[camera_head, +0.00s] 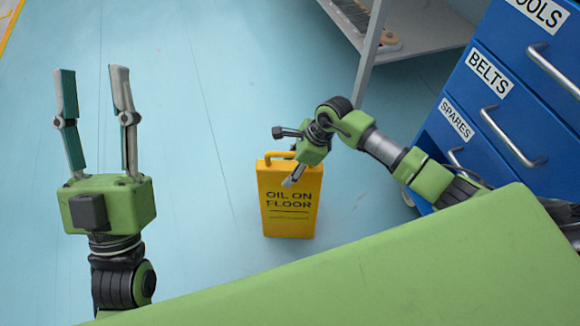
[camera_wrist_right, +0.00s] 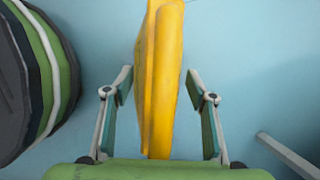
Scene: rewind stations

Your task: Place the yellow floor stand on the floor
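The yellow floor stand (camera_head: 290,218), marked "OIL ON FLOOR", is upright in the middle of the head view with a handle loop on top. Its base appears to be at floor level, but I cannot tell for sure whether it touches. My right gripper (camera_head: 284,158) is at its top, one finger on each side. In the right wrist view the stand (camera_wrist_right: 160,80) shows edge-on between the open fingers of my right gripper (camera_wrist_right: 159,76), with a gap on both sides. My left gripper (camera_head: 92,72) is open, empty and well to the left of the stand.
A blue drawer cabinet (camera_head: 465,122) labelled "BELTS" and "SPARES" stands at the right. A grey shelf unit (camera_head: 425,30) with items on it stands at the back right. The blue floor (camera_head: 200,130) around the stand is clear.

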